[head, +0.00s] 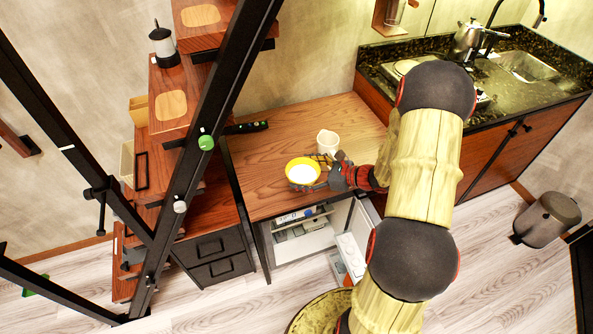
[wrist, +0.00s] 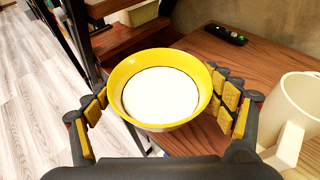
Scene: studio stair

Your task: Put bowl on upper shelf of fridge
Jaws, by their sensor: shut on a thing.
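The yellow bowl (head: 303,170) with a white inside is at the front part of the wooden counter top, above the fridge. In the wrist view the bowl (wrist: 160,88) sits upright between the two fingers of my gripper (wrist: 163,110), which is shut on it. My gripper also shows in the head view (head: 322,180), reaching in from the right. I cannot tell whether the bowl still touches the wood. The fridge (head: 305,235) is under the counter with its door (head: 352,258) open, and items show inside. Its shelves are mostly hidden by the counter.
A cream mug (head: 328,142) stands just behind the bowl; it is close to my gripper's right finger in the wrist view (wrist: 298,110). A dark remote (head: 246,127) lies at the back left. Black stair rails (head: 205,150) rise left of the counter.

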